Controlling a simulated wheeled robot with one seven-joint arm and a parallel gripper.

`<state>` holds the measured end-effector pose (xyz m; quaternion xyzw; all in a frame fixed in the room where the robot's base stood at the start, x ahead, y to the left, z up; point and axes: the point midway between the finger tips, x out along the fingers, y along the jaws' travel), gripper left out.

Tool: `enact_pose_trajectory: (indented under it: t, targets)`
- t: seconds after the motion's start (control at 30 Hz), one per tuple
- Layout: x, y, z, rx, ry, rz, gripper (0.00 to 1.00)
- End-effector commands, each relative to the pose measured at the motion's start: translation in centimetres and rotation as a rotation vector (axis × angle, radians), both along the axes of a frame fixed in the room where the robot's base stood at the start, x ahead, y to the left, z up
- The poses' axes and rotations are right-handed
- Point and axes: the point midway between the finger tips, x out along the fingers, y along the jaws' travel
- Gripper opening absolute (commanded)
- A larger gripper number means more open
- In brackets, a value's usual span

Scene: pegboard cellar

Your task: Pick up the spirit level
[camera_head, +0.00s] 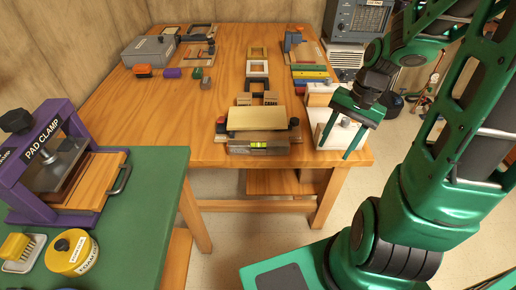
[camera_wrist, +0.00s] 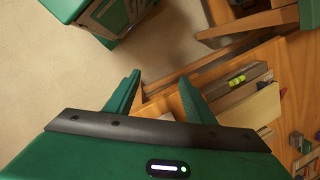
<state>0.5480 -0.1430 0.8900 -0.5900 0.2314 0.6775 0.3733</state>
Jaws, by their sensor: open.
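The spirit level (camera_head: 258,146) is a grey bar with a yellow-green vial in its middle. It lies near the front edge of the wooden table, in front of a tan block (camera_head: 258,119). In the wrist view the spirit level (camera_wrist: 223,94) is right of the fingers, its vial facing the camera. My gripper (camera_head: 334,151) is open and empty, with its fingers pointing down at the table's front right corner, right of the level and apart from it. In the wrist view the gap between my gripper's fingertips (camera_wrist: 160,79) shows floor and the table edge.
White blocks (camera_head: 326,130) stand close behind my gripper, right of the level. Coloured bars (camera_head: 311,75) and several small tools lie farther back. A green-topped bench (camera_head: 130,230) with a purple pad clamp (camera_head: 40,165) is at the left. Floor is clear before the table.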

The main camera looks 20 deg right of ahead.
Motion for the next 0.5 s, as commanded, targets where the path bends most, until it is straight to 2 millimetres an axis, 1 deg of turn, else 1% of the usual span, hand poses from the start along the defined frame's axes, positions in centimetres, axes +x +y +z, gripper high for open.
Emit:
enact_pose_trajectory:
  t: [0.03,0.1,0.23,0.37,0.5]
  targets:
    - [1.0,0.4,-1.2,0.045,0.009,-0.039,0.49]
    - [2.5,1.2,-2.5,0.113,0.016,-0.1,0.49]
    - [5.2,3.0,-4.4,0.254,0.026,-0.218,0.49]
    - [8.0,4.8,-5.5,0.418,0.04,-0.349,0.49]
    - [11.0,6.2,-5.7,0.613,0.059,-0.496,0.49]
